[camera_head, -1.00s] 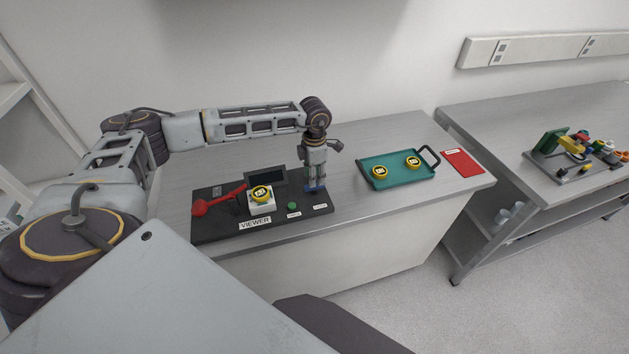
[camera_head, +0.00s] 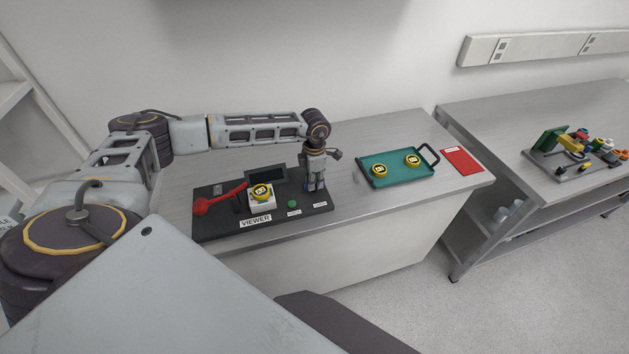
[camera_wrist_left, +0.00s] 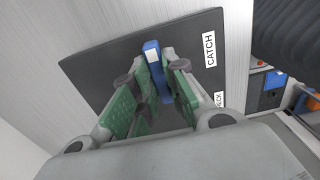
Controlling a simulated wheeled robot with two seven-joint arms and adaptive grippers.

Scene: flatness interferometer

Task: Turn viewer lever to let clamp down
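The viewer is a black base (camera_head: 225,229) on the bench, with a red lever (camera_head: 220,199) lying at its left end. A yellow disc (camera_head: 262,191) sits on a white block beside the lever, in front of a small dark screen. My left gripper (camera_head: 315,186) points down at the right end of the base, away from the red lever. In the left wrist view its green-padded fingers (camera_wrist_left: 159,88) stand apart on either side of a blue upright piece (camera_wrist_left: 152,57) near the CATCH label. I see no clear grip on it. My right gripper is out of view.
A green button (camera_head: 292,204) sits on the base's front right. A teal tray (camera_head: 396,173) with two yellow discs and a red card (camera_head: 462,161) lie to the right. A second bench (camera_head: 540,120) holds a cluttered fixture. Bare bench lies between viewer and tray.

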